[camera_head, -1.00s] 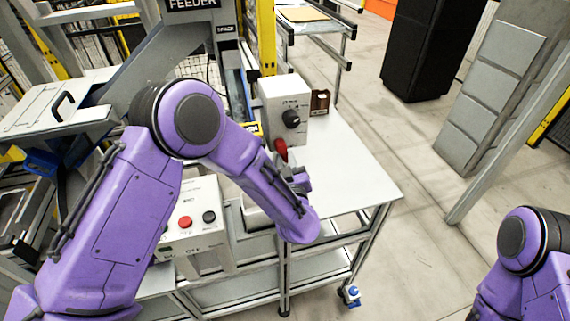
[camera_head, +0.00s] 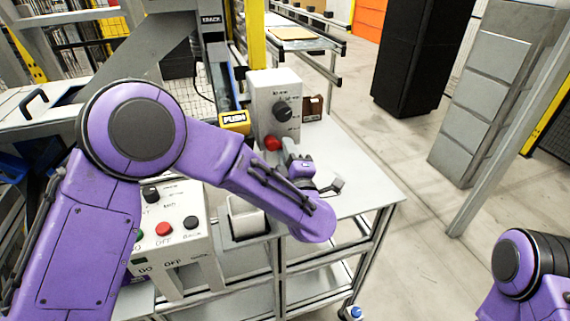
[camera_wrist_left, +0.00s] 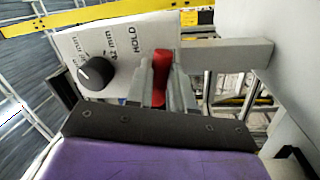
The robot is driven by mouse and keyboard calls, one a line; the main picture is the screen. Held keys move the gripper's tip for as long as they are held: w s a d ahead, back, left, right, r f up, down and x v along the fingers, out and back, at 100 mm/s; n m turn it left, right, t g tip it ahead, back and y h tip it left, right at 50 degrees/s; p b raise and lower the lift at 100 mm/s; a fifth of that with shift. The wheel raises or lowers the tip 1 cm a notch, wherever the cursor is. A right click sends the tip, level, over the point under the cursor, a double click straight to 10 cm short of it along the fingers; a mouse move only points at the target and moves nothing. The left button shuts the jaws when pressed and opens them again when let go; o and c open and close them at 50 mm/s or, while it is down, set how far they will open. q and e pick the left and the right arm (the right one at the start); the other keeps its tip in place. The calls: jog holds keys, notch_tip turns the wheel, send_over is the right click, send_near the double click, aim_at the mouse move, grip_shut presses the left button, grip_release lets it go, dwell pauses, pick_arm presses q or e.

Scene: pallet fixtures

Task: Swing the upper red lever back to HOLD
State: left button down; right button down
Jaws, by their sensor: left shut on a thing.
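The red lever (camera_wrist_left: 161,78) shows in the left wrist view between the two grey fingers of my left gripper (camera_wrist_left: 158,88), which is shut on it. The word HOLD is printed on the white box (camera_wrist_left: 140,45) just left of the lever. In the head view the lever's red end (camera_head: 273,143) shows low on the white box (camera_head: 262,95), beside my left gripper (camera_head: 290,153). The fingers are partly hidden there by the wrist. A black knob (camera_wrist_left: 97,73) sits on the same box face and also shows in the head view (camera_head: 282,111). My right gripper is out of view.
A white table (camera_head: 365,175) carries the box, with a small brown holder (camera_head: 312,107) behind. A control panel with red and black buttons (camera_head: 175,232) stands below my left arm. A yellow PUSH block (camera_head: 234,120) is left of the box. Open floor lies right.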

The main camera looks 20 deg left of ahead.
pick_arm(q)
jog(key=shift+w+d+r+n+y+b, duration=0.1)
jog(key=shift+r+n+y+b, duration=0.15)
jog(key=shift+n+b, duration=0.65)
jog(key=shift+r+n+y+b, duration=0.25)
jog(key=shift+n+b, duration=0.35)
jog(key=shift+n, duration=0.6)
jog(key=shift+r, duration=0.15)
jog(key=c, duration=1)
grip_release()
jog(key=b+v, duration=0.2)
jog(key=v, duration=0.8)
jog(key=shift+d+b, duration=0.25)
jog(key=shift+b, duration=0.1)
